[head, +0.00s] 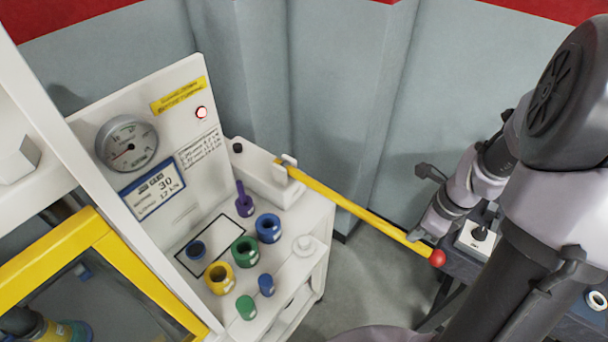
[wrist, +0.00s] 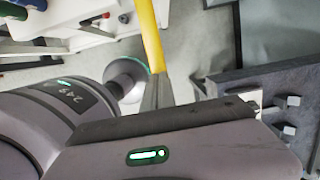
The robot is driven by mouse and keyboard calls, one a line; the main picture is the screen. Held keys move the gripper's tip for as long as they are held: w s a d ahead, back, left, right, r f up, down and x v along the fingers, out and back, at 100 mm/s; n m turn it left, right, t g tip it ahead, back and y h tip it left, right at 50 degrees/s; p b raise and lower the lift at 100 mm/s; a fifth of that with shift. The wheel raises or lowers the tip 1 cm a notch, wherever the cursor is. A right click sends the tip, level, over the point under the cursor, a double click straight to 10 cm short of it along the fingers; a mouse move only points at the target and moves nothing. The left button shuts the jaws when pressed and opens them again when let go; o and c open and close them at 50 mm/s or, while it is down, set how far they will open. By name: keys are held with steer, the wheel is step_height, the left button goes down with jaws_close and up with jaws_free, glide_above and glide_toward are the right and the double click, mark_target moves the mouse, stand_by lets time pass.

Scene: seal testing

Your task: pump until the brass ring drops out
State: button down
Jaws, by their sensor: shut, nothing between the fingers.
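A yellow pump lever (head: 355,210) with a red knob (head: 437,258) at its end reaches right from a white block (head: 268,182) on the test bench. My gripper (head: 418,236) is shut at the lever near the knob. In the wrist view the yellow lever (wrist: 150,40) runs down to my fingertips (wrist: 156,95). I cannot tell whether they touch it. A round gauge (head: 127,143) is on the white panel. A yellow-framed window (head: 95,232) at lower left shows coloured parts behind it. I cannot make out a brass ring.
Blue, green, yellow and purple fittings stand on the white bench top (head: 296,240). A dark table (head: 460,265) with a pale ring (head: 597,300) stands at right. Grey floor shows between.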

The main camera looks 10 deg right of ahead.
step_height(320, 180, up, 10)
steer(key=p, duration=0.6)
step_height(320, 180, down, 15)
steer(key=b, duration=1.2)
steer(key=shift+b, duration=0.3)
steer(key=shift+r, duration=0.15)
step_height(320, 180, up, 21)
steer(key=s+d+p, duration=0.2)
steer(key=p, duration=1.6)
steer(key=shift+s+d, duration=0.15)
steer(key=shift+s, duration=0.2)
steer(key=shift+w, duration=0.1)
